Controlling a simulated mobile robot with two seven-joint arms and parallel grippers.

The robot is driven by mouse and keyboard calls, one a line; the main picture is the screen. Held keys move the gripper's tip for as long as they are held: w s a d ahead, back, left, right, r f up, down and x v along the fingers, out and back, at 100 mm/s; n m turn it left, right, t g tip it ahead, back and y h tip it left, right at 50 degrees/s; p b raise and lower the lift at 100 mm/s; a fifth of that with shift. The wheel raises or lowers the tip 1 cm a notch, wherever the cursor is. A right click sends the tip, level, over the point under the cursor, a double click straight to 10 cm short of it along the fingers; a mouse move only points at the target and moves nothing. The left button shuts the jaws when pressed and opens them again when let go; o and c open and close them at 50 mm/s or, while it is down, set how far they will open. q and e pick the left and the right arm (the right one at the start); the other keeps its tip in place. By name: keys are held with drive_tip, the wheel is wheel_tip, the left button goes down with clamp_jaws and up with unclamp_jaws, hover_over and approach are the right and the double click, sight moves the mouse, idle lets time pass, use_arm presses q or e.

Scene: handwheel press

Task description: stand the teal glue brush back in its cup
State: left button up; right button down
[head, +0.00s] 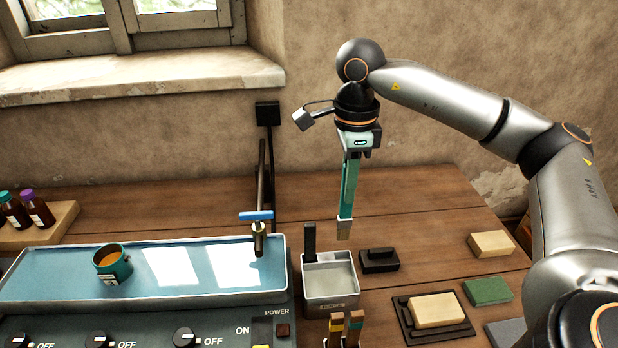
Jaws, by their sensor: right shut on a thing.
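My right gripper (357,153) is shut on the upper end of the teal glue brush (349,188). The brush hangs nearly upright, pale tip (344,230) down, above the table. In the picture its tip is just above and right of a grey square container (330,302) with a dark upright piece at its back left. A round teal cup (124,268) with amber contents stands on the blue-topped tray at left. I cannot tell for sure which of these is the brush's cup. My left gripper is not in view.
A valve pipe with a blue handle (256,215) stands at the tray's back right. A black block (379,261) is right of the grey container. Striped-handled tools (336,328) stand in front. Tan and green blocks (487,291) lie at right.

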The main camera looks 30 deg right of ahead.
sight(346, 226)
drive_tip(key=shift+d, duration=0.15)
drive_tip(key=shift+f+b, duration=0.45)
drive_tip(key=shift+f, duration=0.1)
drive_tip(key=shift+f+b, duration=3.85)
drive_tip(key=shift+f, duration=1.1)
drive_tip(key=shift+f+b, duration=0.4)
drive_tip(key=shift+f, duration=0.25)
drive_tip(key=c, duration=0.8)
unclamp_jaws()
drive_tip(key=shift+o, duration=0.2)
